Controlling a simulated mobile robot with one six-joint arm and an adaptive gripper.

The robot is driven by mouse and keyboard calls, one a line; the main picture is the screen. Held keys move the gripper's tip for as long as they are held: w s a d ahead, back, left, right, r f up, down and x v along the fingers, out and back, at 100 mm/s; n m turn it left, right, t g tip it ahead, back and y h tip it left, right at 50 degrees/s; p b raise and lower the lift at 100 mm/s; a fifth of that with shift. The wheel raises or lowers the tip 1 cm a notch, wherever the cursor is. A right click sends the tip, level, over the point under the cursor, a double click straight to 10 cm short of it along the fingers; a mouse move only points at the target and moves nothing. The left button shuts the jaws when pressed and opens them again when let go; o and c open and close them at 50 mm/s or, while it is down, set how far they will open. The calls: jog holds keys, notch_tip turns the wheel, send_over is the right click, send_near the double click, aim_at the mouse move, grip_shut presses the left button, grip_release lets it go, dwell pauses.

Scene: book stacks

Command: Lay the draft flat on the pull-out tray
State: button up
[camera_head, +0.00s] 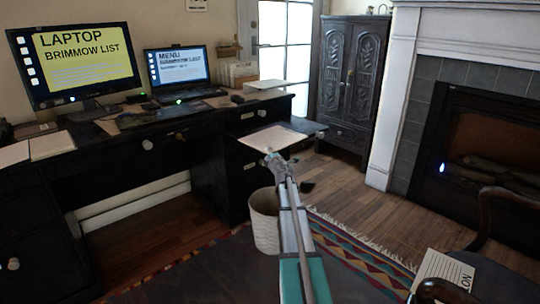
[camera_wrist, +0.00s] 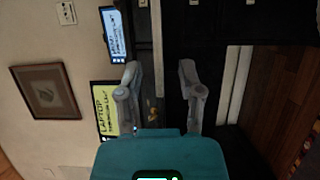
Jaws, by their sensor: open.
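A dark pull-out tray (camera_head: 311,127) sticks out from the right end of the desk. A white sheet (camera_head: 272,137) lies on it and looks flat; its writing is too small to read, so I cannot tell whether it is the draft. My gripper (camera_head: 272,158) appears just in front of the sheet's near edge in the head view. In the wrist view my gripper (camera_wrist: 161,78) has its two fingers wide apart with nothing held between them.
The black desk (camera_head: 160,122) carries a large monitor (camera_head: 77,62), a laptop (camera_head: 177,67) and papers at its left (camera_head: 52,144). A pale wastebasket (camera_head: 264,222) stands below the tray. A wooden chair (camera_head: 488,222) and fireplace (camera_head: 490,140) are at the right.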

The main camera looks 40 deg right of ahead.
aim_at(287, 145)
grip_shut()
jog(key=shift+d, duration=0.15)
dwell(0.4)
jog(key=shift+w+d, duration=0.15)
jog(key=shift+d, duration=0.65)
jog(key=shift+w+d, duration=0.1)
jog(key=shift+d, duration=0.7)
jog(key=shift+w+d, duration=0.1)
jog(key=shift+d, duration=3.45)
grip_release()
